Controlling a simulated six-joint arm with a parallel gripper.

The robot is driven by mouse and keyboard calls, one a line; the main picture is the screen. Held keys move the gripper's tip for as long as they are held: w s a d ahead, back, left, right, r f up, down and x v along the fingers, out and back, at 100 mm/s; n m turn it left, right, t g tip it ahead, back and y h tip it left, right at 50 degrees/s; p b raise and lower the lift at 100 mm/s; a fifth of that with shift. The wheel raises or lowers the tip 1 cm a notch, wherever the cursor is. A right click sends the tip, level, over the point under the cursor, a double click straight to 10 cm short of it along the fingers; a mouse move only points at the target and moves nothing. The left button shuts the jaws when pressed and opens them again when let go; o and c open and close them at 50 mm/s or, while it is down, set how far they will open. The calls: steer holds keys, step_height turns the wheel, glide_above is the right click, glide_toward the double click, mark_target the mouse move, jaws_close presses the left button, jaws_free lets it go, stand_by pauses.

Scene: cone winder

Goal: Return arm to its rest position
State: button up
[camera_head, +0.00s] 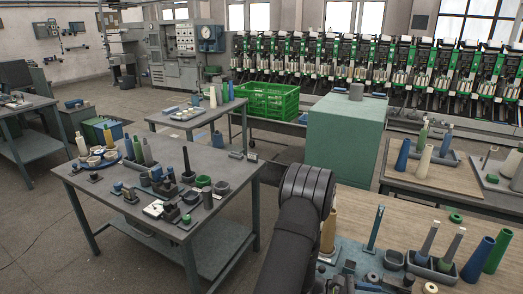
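My dark arm (290,225) rises from the bottom of the picture to a thick rounded joint (306,188), between the left grey table and the right workbench. I cannot make out my gripper or its fingertips. Small dark parts at the bottom, right of the arm, are too unclear to tell from bench items. The arm hides part of the floor and the left edge of the right workbench.
A grey table (95,189) on the left holds dark pots, cones and small parts. The right workbench (408,220) carries a tan cone (328,232), blue cones (478,259) and a tray. A green cabinet (345,140) and green crate (268,101) stand behind. Winding machines line the back.

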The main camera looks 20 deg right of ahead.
steer(key=v, duration=0.4)
steer(key=s+d+r+m+g+y, duration=0.3)
steer(key=s+m+y, duration=0.3)
steer(key=m, duration=0.6)
steer(key=shift+s+d+m+g+y, duration=0.35)
steer(key=shift+g+y, duration=0.35)
steer(key=shift+y, duration=0.3)
steer(key=shift+o, duration=0.4)
steer(key=shift+w, duration=0.1)
